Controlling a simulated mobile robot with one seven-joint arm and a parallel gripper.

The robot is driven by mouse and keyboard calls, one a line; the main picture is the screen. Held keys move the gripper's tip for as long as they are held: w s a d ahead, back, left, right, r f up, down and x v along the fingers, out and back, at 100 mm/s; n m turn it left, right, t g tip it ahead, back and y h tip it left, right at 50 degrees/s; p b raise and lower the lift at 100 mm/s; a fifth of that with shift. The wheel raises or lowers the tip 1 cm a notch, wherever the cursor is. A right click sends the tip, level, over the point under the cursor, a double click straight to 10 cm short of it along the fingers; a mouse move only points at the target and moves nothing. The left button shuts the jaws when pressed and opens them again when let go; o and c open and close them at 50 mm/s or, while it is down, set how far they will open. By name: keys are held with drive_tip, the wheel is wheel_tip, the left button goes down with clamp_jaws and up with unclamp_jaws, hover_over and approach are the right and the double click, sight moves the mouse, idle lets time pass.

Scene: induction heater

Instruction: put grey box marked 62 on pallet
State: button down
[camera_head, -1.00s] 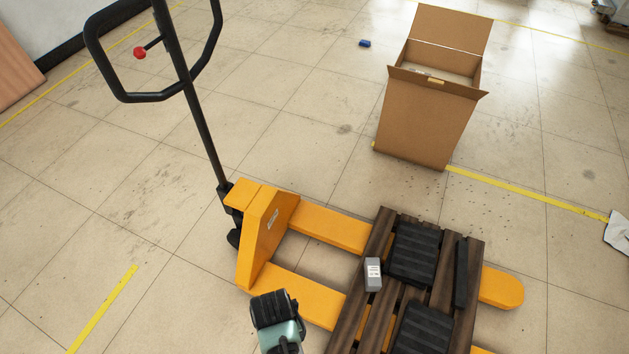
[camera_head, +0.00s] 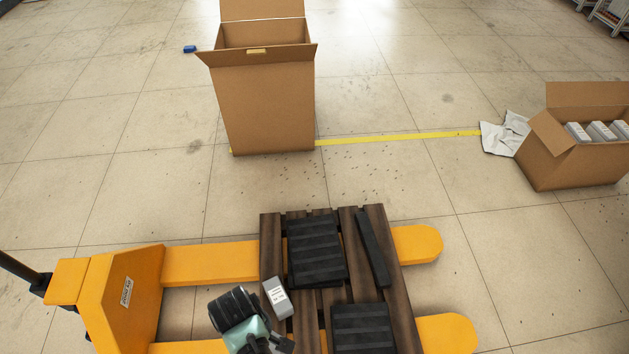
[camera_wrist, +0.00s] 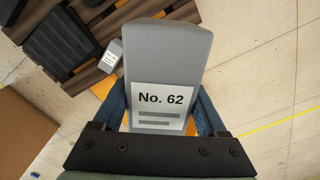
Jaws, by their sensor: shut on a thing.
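The grey box marked No. 62 (camera_wrist: 170,60) fills the middle of the wrist view, its white label facing the camera. My gripper (camera_wrist: 160,106) is shut on it, with one blue finger on each side. I cannot make out this box in the head view, where my arm shows at the bottom. The dark wooden pallet (camera_head: 270,235) lies across the orange forks. Its slats also show at the top left of the wrist view (camera_wrist: 120,18), beyond the held box. I cannot tell the height of the held box above the pallet.
Another small grey box (camera_head: 277,297) stands at the pallet's left edge, beside black ribbed blocks (camera_head: 316,250). The orange pallet jack (camera_head: 130,290) is at left. A tall open carton (camera_head: 268,105) stands behind. A carton of grey boxes (camera_head: 570,165) stands at right.

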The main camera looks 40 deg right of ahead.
drive_tip(key=w+d+f+n+b, duration=0.1)
drive_tip(key=d+f+n+b, duration=0.2)
drive_tip(key=f+b, duration=1.1)
drive_tip(key=w+d+f+n+b, duration=0.2)
drive_tip(key=d+f+n+b, duration=0.2)
drive_tip(key=f+b, duration=1.1)
drive_tip(key=shift+d+b, duration=0.25)
drive_tip(key=shift+b, duration=1.4)
drive_tip(key=shift+f, duration=0.15)
wheel_tip(320, 180, down, 10)
drive_tip(key=b, duration=0.8)
unclamp_jaws()
drive_tip(key=shift+s, duration=0.1)
